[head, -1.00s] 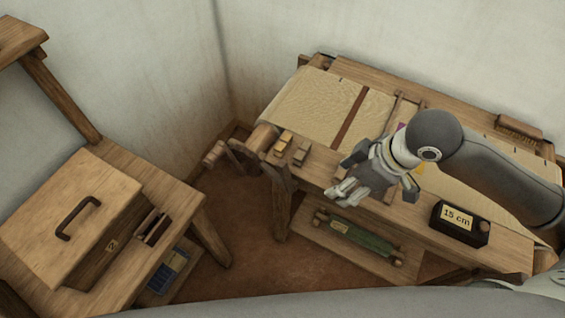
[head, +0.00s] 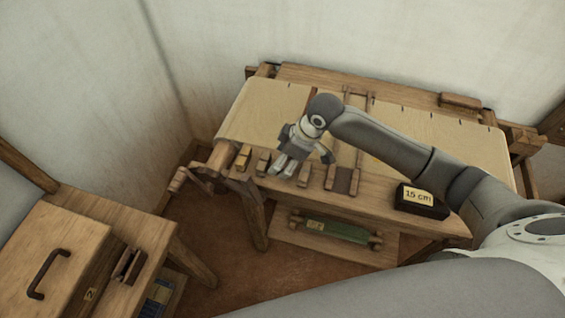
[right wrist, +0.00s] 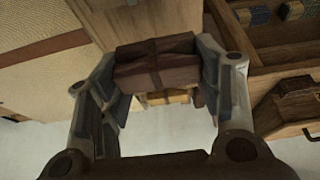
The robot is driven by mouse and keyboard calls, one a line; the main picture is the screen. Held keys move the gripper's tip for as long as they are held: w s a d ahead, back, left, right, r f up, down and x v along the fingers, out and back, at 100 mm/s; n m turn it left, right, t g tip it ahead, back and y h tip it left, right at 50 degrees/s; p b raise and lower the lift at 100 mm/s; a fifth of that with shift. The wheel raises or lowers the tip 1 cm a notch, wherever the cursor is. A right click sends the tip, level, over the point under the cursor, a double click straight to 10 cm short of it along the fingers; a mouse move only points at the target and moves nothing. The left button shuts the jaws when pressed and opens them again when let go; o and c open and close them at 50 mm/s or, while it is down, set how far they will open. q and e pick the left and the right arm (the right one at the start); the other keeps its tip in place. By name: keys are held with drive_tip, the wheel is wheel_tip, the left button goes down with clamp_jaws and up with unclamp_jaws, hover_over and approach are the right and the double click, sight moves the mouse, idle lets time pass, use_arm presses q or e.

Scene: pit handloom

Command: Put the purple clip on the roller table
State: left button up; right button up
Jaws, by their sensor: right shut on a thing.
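My right gripper (head: 284,168) is over the front wooden beam of the loom table (head: 385,195). In the right wrist view its fingers (right wrist: 158,72) are spread and shut on the two ends of a dark brown block (right wrist: 155,58) with a darker band across it. I cannot tell whether this block is the purple clip; no clearly purple thing shows now. A yellowish wooden block (right wrist: 167,96) shows just beyond the held one. A wooden roller end (head: 221,153) is at the table's left. My left gripper is not in view.
Small wooden blocks (head: 243,156) sit on the beam left of my gripper. A black box marked 15 cm (head: 422,201) stands at its right. A green roll (head: 335,230) lies on the lower shelf. A lidded wooden chest (head: 45,255) stands at lower left.

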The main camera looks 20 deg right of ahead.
drive_tip(key=shift+w+f, duration=0.35)
wheel_tip(320, 180, down, 3)
drive_tip(key=shift+w+r+p, duration=0.1)
drive_tip(key=shift+p, duration=0.5)
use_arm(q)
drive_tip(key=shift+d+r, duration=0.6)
use_arm(e)
drive_tip(key=shift+f, duration=0.3)
drive_tip(key=shift+f, duration=0.2)
drive_tip(key=o, duration=0.9)
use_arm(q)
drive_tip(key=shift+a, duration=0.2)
